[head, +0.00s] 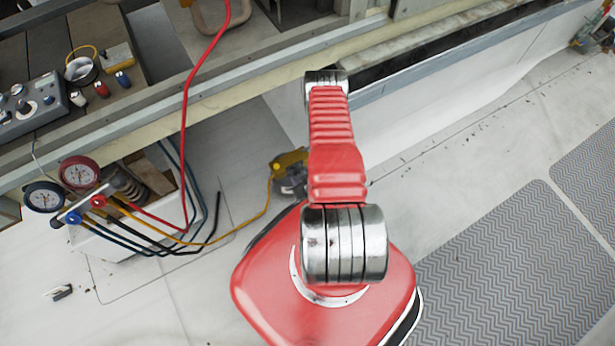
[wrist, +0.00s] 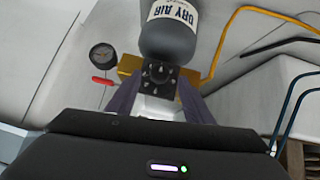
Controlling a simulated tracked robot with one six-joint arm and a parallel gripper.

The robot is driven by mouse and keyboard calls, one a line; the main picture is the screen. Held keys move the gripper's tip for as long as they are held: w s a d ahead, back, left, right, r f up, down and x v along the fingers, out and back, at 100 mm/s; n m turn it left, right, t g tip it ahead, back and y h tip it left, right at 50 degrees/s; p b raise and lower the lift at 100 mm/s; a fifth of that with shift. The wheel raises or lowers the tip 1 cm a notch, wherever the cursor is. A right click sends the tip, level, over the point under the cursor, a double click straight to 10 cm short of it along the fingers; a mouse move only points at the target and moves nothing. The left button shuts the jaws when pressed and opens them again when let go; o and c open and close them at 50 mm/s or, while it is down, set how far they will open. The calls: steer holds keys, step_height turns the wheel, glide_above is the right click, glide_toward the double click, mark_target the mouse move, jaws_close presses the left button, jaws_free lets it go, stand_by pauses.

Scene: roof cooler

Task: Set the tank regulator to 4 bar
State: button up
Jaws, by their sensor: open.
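In the wrist view the grey tank (wrist: 168,38), lettered DRY AIR, comes in from the top. The brass regulator body (wrist: 130,66) sits by its end, with a dark knob or plate (wrist: 159,80) bearing pale marks. A small round dark-faced gauge (wrist: 103,57) is on the left, too small to read, with a red lever (wrist: 103,81) below it. My gripper (wrist: 158,88) is open, one finger on each side of the dark part; I cannot tell whether they touch it. The yellow regulator (head: 291,159) shows in the head view; my gripper is hidden there.
A manifold with a red gauge (head: 79,172) and a blue gauge (head: 44,196) stands at left with several hoses. A yellow hose (wrist: 232,32) runs close right of the regulator.

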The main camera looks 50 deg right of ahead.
steer(key=v, duration=0.9)
steer(key=shift+s+r, duration=0.15)
steer(key=shift+s, duration=0.15)
steer(key=shift+w, duration=0.1)
